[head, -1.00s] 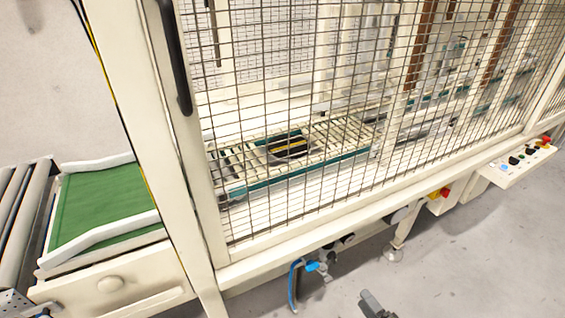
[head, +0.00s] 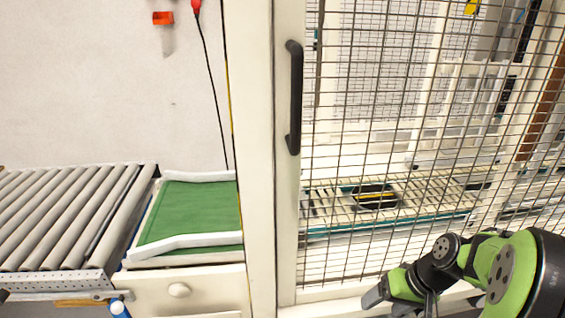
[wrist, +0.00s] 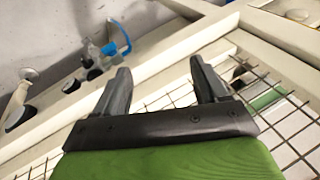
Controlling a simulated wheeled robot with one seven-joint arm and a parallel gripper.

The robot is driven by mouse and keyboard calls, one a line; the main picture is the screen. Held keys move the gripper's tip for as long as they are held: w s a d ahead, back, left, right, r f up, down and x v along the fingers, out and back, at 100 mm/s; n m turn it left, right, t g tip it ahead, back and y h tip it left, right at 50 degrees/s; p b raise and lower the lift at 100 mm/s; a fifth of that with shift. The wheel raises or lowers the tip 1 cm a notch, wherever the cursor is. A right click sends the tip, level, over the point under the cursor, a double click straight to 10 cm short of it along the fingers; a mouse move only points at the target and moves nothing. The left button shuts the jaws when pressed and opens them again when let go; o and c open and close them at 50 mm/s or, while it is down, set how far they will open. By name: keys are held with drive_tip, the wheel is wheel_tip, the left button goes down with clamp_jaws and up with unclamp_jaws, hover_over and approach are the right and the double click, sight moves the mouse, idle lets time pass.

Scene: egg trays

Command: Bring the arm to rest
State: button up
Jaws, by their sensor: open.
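My gripper (wrist: 160,72) is open and empty in the wrist view, its two dark fingers spread apart with nothing between them. Beyond the fingers are the cream frame and wire mesh of the machine guard. In the head view my green and black arm shows at the lower right, in front of the mesh guard (head: 350,255). No egg tray can be made out.
A roller conveyor (head: 60,215) stands at the left, beside a green belt (head: 190,213) with white side rails. A cream post with a black handle (head: 294,98) borders the mesh. In the wrist view a blue hose fitting (wrist: 118,38) shows below the guard.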

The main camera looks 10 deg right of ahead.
drive_tip(key=s+a+r+n+t+h, duration=0.1)
drive_tip(key=s+a+r+t+h, duration=0.1)
drive_tip(key=s+a+r, duration=0.5)
drive_tip(key=s+a+r+n+t+h, duration=0.1)
drive_tip(key=s+a+r+h, duration=0.1)
drive_tip(key=s+a+r, duration=0.35)
wheel_tip(320, 180, up, 14)
drive_tip(key=s+d+p, duration=0.1)
drive_tip(key=s+p, duration=0.1)
drive_tip(key=p, duration=1.3)
drive_tip(key=shift+s+d, duration=0.2)
drive_tip(key=shift+d, duration=0.2)
drive_tip(key=shift+r, duration=0.1)
